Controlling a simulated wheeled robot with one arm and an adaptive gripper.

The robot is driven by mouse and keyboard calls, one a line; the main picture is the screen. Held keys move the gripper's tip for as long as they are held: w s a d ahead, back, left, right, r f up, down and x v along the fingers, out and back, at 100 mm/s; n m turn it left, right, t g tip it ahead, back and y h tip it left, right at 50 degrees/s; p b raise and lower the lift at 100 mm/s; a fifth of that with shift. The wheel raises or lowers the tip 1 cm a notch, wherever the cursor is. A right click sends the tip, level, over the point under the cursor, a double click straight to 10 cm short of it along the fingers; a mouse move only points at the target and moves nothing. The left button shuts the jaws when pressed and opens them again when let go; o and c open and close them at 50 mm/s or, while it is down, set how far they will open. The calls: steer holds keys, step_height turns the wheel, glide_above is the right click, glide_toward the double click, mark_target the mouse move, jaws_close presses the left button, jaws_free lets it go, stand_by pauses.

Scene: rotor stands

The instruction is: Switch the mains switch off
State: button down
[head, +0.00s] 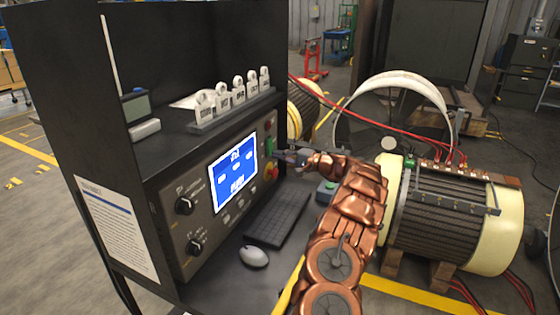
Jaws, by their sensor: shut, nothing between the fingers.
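A dark control cabinet (160,183) stands at the left with a lit blue screen (234,172) on its front panel. Two black rotary knobs, an upper one (185,205) and a lower one (194,247), sit left of the screen. To the right of the screen is a column of small coloured buttons, with a green part (269,144) and a red one (271,172). Which of these controls is the mains switch I cannot tell. My gripper (284,156) is shut and empty, its tip close to this column; whether it touches is too small to tell.
Tags stand in a rack (225,117) on the shelf.

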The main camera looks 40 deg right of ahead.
steer(key=shift+w+a+f+t+y+b, duration=0.2)
steer(key=shift+f+t+y+b, duration=0.55)
steer(key=shift+b, duration=1.9)
steer(key=shift+d+r+h, duration=0.1)
steer(key=shift+r+h, duration=0.15)
steer(key=shift+r, duration=0.2)
steer(key=shift+f, duration=0.1)
steer(key=f+b+v, duration=0.1)
steer(key=b+v, duration=0.2)
steer(key=v, duration=1.1)
steer(key=shift+w, duration=0.1)
